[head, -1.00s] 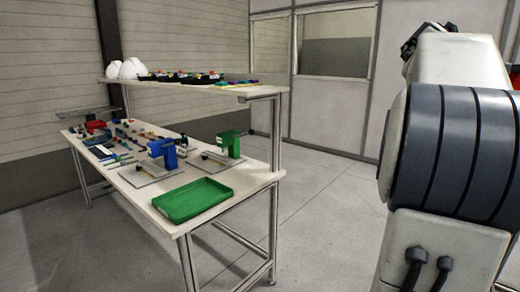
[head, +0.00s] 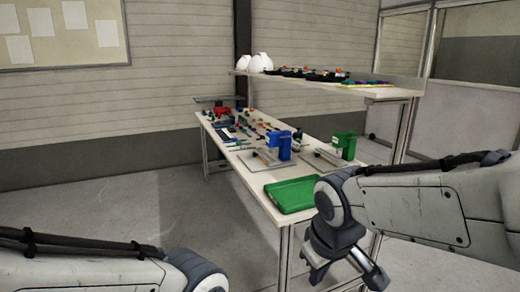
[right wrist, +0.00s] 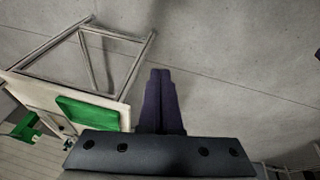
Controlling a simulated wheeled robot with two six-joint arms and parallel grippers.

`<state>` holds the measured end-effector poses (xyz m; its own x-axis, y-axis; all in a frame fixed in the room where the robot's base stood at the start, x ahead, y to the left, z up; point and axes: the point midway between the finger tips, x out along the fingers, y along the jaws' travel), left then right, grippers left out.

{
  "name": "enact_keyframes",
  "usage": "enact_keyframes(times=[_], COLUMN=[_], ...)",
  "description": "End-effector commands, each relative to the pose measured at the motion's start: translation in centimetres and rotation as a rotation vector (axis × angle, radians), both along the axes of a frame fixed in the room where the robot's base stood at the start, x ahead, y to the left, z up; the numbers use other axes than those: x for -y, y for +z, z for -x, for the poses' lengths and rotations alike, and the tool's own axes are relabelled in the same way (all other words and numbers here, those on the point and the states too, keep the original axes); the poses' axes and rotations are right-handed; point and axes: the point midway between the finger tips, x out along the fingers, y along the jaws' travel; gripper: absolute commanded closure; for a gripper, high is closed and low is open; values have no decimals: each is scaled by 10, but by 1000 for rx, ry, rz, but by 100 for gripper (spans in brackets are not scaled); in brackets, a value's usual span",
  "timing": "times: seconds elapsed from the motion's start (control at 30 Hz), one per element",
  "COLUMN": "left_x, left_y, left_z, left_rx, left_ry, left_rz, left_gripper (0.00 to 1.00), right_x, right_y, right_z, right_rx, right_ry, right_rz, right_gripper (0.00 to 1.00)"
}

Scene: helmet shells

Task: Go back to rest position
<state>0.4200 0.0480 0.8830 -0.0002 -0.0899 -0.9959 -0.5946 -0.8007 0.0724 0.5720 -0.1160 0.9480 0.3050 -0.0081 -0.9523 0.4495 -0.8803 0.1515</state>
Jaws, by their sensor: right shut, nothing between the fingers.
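My right gripper (head: 348,258) hangs below its arm at the lower right of the head view, in front of the near end of the workbench. In the right wrist view its two dark fingers (right wrist: 160,95) lie together with nothing between them, above bare floor. My left arm shows at the bottom left of the head view, but its gripper is out of frame.
A workbench (head: 262,209) carries a green tray (head: 290,194), a blue device (head: 281,147), a green device (head: 344,146) and small parts. Its upper shelf (head: 372,90) holds white helmet shells (head: 261,62). The floor (head: 120,205) left of the bench is clear.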

Motion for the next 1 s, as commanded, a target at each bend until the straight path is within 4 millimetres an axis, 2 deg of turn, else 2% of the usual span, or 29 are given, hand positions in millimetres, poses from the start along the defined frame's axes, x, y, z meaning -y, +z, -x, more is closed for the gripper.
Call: enact_keyframes(times=[0.03,0.13,0.3,0.4,0.5,0.67,0.9,1.0], left_x=[0,0,0,0,0,0,0,0], left_y=[0,0,0,0,28,58,116,134], left_z=[0,0,0,0,0,0,0,0], left_rx=[0,0,0,0,0,0,0,0], left_ry=[0,0,0,0,0,0,0,0], left_rz=[0,0,0,0,0,0,0,0], left_gripper=[50,50,50,50,50,50,50,50], right_x=[-18,-41,-63,-69,-69,-68,-68,-68], right_y=[-11,-30,-54,-67,-38,-8,50,68], right_z=[21,60,121,156,153,152,152,152], right_rx=[-42,-120,-241,-310,-307,-306,-305,-304], right_ry=[35,78,136,167,157,157,157,157], right_rz=[-19,-48,-70,-73,-75,-74,-75,-74], right_gripper=[100,100,100,100,100,100,100,100])
